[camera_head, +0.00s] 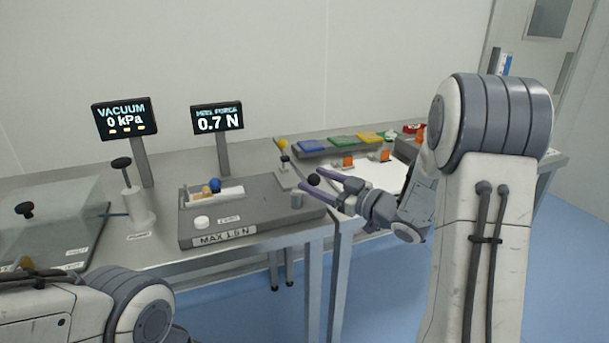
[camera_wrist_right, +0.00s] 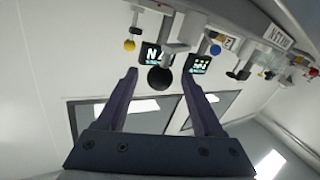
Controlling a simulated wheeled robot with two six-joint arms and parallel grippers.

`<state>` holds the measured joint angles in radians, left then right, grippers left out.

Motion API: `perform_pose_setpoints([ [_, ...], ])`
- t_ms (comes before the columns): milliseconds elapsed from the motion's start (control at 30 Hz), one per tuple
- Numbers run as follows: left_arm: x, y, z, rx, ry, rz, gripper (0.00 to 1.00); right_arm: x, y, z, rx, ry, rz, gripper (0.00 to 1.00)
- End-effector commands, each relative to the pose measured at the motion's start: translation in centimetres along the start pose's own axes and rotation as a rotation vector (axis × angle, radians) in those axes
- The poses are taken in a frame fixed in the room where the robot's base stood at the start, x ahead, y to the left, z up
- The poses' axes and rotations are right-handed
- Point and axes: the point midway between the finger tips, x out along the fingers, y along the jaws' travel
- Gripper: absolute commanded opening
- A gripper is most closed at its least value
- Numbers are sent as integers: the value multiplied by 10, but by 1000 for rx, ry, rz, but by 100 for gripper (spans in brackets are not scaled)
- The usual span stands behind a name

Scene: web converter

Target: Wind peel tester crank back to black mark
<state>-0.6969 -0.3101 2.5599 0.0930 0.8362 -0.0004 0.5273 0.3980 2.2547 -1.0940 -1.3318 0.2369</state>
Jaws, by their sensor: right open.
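The peel tester (camera_head: 262,222) is a flat grey base labelled "MAX 1.5 N", with a blue ball knob (camera_head: 215,185) on a pale rail. Its screen (camera_head: 218,119) reads 0.7 N. A black ball knob (camera_head: 314,180), apparently the crank handle, stands at the tester's right end. My right gripper (camera_head: 330,187) is open at this knob. In the right wrist view the black knob (camera_wrist_right: 160,78) shows between the tips of the open fingers (camera_wrist_right: 160,78), with gaps on both sides. I cannot make out a black mark. My left arm shows at the bottom left; its gripper is out of view.
A vacuum screen (camera_head: 125,118) reads 0 kPa beside a clear box (camera_head: 60,215) and a black-topped valve post (camera_head: 134,200). A yellow-knobbed lever (camera_head: 283,145) stands behind the crank. Blue, green and yellow pads lie on a back tray (camera_head: 322,149). The table's front edge is close.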

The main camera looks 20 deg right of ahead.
Motion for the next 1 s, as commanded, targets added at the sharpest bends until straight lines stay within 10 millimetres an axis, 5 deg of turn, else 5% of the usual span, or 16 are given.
perform_pose_setpoints([
  [300, -3, 0, 0, 0, 0, 0, 50, 41, 1, 0, 0, -1, 1, 68],
  [633, -3, 0, 0, 0, 0, 0, 50, 43, 2, 1, 1, -2, 6, 68],
  [833, -3, 0, 0, 0, 0, 0, 50, 43, 2, 1, 1, -2, 6, 0],
  [1000, -2, 0, 0, 0, 0, 0, 50, 43, 2, 1, 0, -2, 9, 0],
])
